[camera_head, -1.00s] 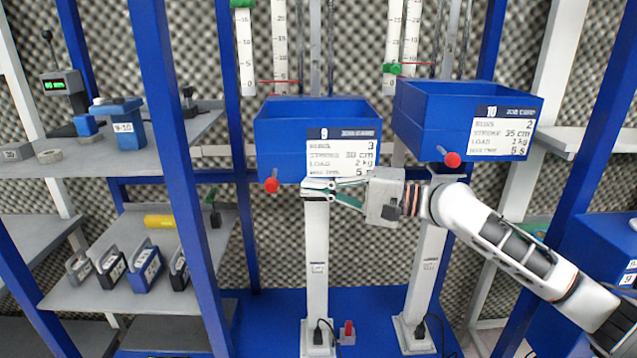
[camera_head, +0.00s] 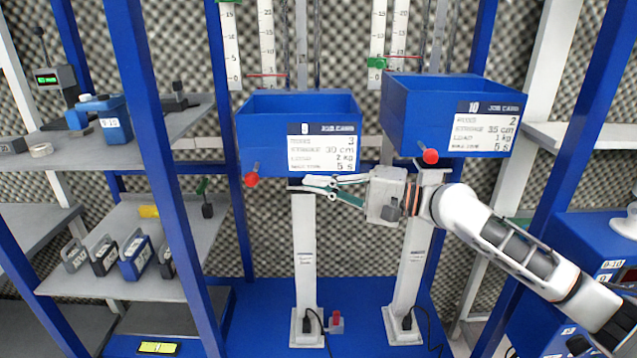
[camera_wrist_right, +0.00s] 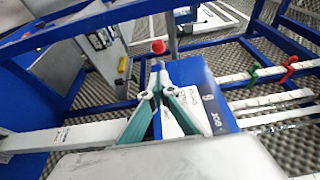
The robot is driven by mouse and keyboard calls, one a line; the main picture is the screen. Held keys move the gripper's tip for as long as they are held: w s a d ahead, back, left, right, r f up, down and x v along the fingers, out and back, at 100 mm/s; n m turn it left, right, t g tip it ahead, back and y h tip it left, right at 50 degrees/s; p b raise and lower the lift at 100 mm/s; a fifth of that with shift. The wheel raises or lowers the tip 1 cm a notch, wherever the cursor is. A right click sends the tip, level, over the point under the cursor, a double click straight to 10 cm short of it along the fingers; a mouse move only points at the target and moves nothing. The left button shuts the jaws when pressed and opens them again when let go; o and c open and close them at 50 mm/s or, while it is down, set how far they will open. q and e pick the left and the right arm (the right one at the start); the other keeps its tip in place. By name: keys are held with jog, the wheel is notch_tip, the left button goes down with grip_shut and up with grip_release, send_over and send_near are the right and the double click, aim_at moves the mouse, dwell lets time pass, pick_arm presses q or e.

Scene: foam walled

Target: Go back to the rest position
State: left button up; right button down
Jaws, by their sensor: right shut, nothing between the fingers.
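My right gripper (camera_head: 322,186) is shut and empty. It reaches in from the right on my white arm and points left, just in front of and below the blue bin with job card 9 (camera_head: 262,120). In the right wrist view its teal fingers (camera_wrist_right: 158,72) meet at the tips, with the bin and its card (camera_wrist_right: 208,92) beyond them. I cannot tell whether the fingers touch the bin. My left gripper is not in view.
A second blue bin, job card 10 (camera_head: 405,105), stands to the right on its own white post (camera_head: 410,275). Red knobs stick out below both bins, the nearer one (camera_head: 251,180) left of my gripper. Blue uprights (camera_head: 160,190) and grey shelves (camera_head: 110,245) with weights stand left.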

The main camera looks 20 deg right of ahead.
jog(key=s+a+f+n+t+h, duration=0.1)
jog(key=s+f+n+h, duration=0.15)
jog(key=f, duration=1.05)
jog(key=s+a+f+n+t+h, duration=0.1)
jog(key=s+f+n+h, duration=0.2)
jog(key=f, duration=1.1)
jog(key=s+d+f+n+h, duration=0.2)
jog(key=s+f+n+h, duration=0.1)
jog(key=s+f, duration=0.7)
jog(key=s+d+f+n+g+h, duration=0.1)
jog(key=s+d+f+n+h, duration=0.2)
jog(key=s+f, duration=0.7)
jog(key=shift+s+g, duration=0.3)
jog(key=shift+s, duration=0.5)
